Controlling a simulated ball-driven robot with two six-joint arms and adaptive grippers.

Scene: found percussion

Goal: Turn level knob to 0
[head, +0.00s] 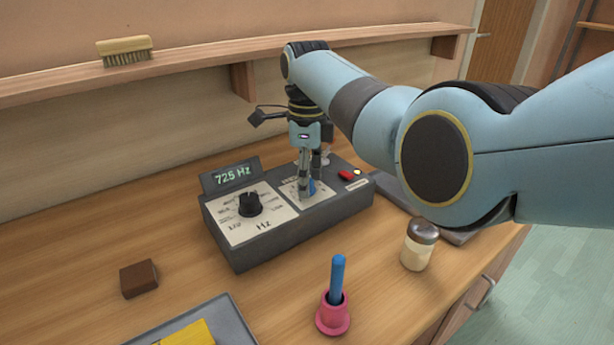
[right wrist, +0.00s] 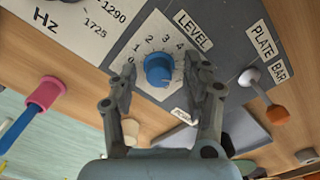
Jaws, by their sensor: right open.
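The level knob (right wrist: 158,70) is blue and round, on a pale plate labelled LEVEL with numbers 0 to 4 visible around it. I cannot tell clearly which number it points to. In the head view only a small blue part of the knob (head: 312,187) shows behind the fingers. My right gripper (head: 306,185) points down over the grey control box (head: 291,219). In the right wrist view the right gripper (right wrist: 160,66) is open, with one finger on each side of the knob. I cannot tell whether they touch it. My left gripper is not in view.
A black Hz knob (head: 251,204) and a 725 Hz display (head: 231,176) are at the box's left, a red switch (head: 345,175) at its right. A pink bell with blue handle (head: 335,300), a shaker jar (head: 418,245) and a brown block (head: 138,279) stand on the table.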

